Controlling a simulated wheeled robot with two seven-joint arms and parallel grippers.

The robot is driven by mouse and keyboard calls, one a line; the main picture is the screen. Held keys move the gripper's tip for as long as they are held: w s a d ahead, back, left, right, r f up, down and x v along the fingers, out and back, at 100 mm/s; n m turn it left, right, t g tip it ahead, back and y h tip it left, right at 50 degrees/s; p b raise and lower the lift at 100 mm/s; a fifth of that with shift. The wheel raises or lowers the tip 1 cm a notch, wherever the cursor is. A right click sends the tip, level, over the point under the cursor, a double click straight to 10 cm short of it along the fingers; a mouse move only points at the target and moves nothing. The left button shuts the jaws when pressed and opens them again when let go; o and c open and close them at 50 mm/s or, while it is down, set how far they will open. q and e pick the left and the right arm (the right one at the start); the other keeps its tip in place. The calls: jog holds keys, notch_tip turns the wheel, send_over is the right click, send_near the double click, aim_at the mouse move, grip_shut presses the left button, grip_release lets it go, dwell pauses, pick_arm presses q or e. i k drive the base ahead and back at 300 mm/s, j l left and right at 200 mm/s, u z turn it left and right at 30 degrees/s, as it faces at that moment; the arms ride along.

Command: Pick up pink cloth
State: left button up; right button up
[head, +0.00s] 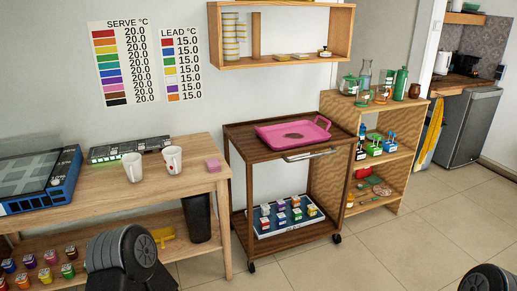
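Dark rounded parts of my own arms show at the bottom left and the bottom right corner. Neither gripper's fingers can be seen, and no gripper is near the cloth.
Two white mugs (172,160) stand left of the cloth. A blue-framed box (72,172) is at the far left. A brown cart (240,136) with a pink tray (270,136) stands to the right, beside a wooden shelf (340,104). Floor at right is clear.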

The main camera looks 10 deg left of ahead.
aim_at(214, 166)
jog(key=i+l, duration=0.15)
jog(key=i, duration=0.3)
jog(key=i+l+u, duration=0.15)
jog(key=i, duration=0.25)
jog(key=i+l, duration=0.25)
jog(key=i, duration=0.2)
jog(key=i+l+u, duration=0.25)
jog(key=i+l, duration=0.2)
